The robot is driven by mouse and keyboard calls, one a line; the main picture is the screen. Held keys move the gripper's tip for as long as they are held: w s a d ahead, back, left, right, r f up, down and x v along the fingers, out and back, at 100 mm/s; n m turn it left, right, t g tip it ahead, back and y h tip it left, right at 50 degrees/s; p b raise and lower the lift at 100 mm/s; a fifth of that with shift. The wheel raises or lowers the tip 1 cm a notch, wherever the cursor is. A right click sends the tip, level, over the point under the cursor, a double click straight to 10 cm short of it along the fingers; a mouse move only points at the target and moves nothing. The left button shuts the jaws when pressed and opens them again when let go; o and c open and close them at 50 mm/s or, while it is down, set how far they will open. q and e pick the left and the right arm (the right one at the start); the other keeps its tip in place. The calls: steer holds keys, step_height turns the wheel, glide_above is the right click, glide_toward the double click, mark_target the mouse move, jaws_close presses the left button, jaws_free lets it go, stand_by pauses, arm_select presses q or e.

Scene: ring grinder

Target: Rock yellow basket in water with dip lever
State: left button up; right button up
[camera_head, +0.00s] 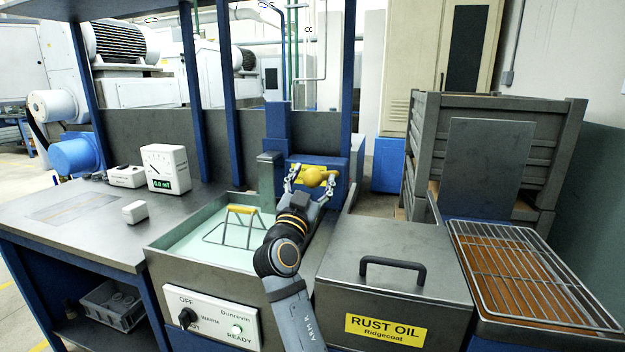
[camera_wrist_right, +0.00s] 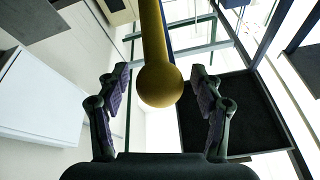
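The yellow basket (camera_head: 228,238) sits in the pale green water of the open tank (camera_head: 185,262). Its yellow handle bar and part of its thin wire frame stand above the water. The dip lever's yellow ball knob (camera_head: 314,176) is behind the tank's right side, in front of a blue housing. My right gripper (camera_head: 311,182) reaches up to the knob with its fingers on either side. In the right wrist view, the knob (camera_wrist_right: 160,86) is between the open fingers (camera_wrist_right: 160,76), with a visible gap on both sides. My left gripper is not in view.
A closed lid with a dark handle (camera_head: 393,268), labelled Rust Oil, is right of the tank. A wire drain rack (camera_head: 530,275) is at far right. The left bench holds a meter (camera_head: 168,170) and small white boxes. The blue frame and grey back panel stand behind.

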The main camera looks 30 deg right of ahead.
steer(key=shift+r, duration=0.15)
step_height(320, 180, up, 10)
steer(key=shift+f, duration=0.1)
stand_by(0.3)
